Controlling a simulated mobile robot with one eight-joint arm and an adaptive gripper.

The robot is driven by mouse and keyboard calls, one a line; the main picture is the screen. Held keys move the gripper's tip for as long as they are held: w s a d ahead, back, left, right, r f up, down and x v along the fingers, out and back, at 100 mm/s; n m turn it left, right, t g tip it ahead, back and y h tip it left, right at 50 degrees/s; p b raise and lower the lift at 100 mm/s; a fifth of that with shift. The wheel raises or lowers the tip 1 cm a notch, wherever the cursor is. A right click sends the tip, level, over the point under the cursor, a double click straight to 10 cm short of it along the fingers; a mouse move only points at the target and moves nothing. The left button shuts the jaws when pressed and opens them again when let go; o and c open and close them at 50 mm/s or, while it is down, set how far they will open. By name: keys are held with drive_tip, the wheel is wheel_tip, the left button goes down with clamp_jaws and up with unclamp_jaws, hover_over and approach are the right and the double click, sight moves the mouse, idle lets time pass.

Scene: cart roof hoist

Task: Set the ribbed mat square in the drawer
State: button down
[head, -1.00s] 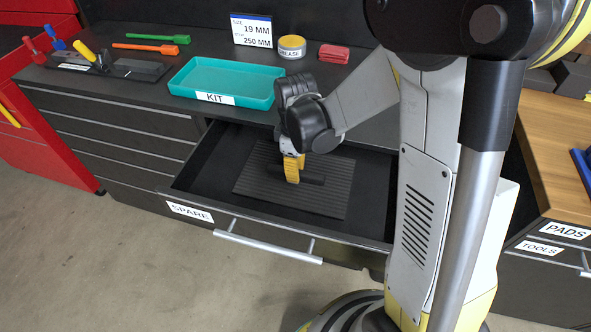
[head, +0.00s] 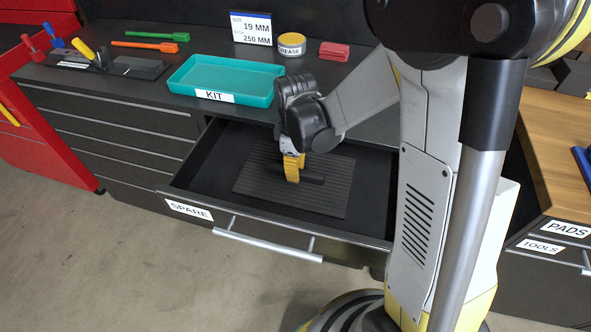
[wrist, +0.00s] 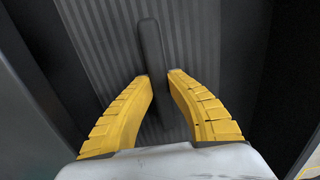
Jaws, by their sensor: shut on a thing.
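The ribbed mat (head: 328,200) is a dark grey grooved sheet with a dark bar-shaped handle (head: 314,179) on top. It lies inside the open drawer (head: 205,190), labelled SPARE, with its front edge looking roughly parallel to the drawer front. Whether it rests flat on the drawer floor I cannot tell. My gripper (head: 292,178) has yellow fingers and points down into the drawer, shut on the handle. In the wrist view, the fingers (wrist: 160,80) sit on either side of the handle (wrist: 151,45), with the mat's ribs (wrist: 100,45) behind. The arm hides part of the mat's far side.
A teal KIT tray (head: 228,78) stands on the counter behind the drawer. A grease tin (head: 291,45), red pads (head: 334,51) and a size sign (head: 251,28) are farther back. A wooden top (head: 555,140) is at the right. Dark floor room shows between mat and drawer walls.

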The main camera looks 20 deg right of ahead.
drive_tip(key=c, duration=1.3)
unclamp_jaws()
drive_tip(key=shift+c, duration=0.2)
wheel_tip(320, 180, up, 12)
drive_tip(key=s+r+m+t, duration=0.5)
drive_tip(key=s+m+t, duration=0.2)
drive_tip(key=s+m, duration=0.3)
drive_tip(key=shift+s+d+m, duration=0.3)
drive_tip(key=shift+s+m, duration=0.1)
drive_tip(key=shift+s, duration=0.55)
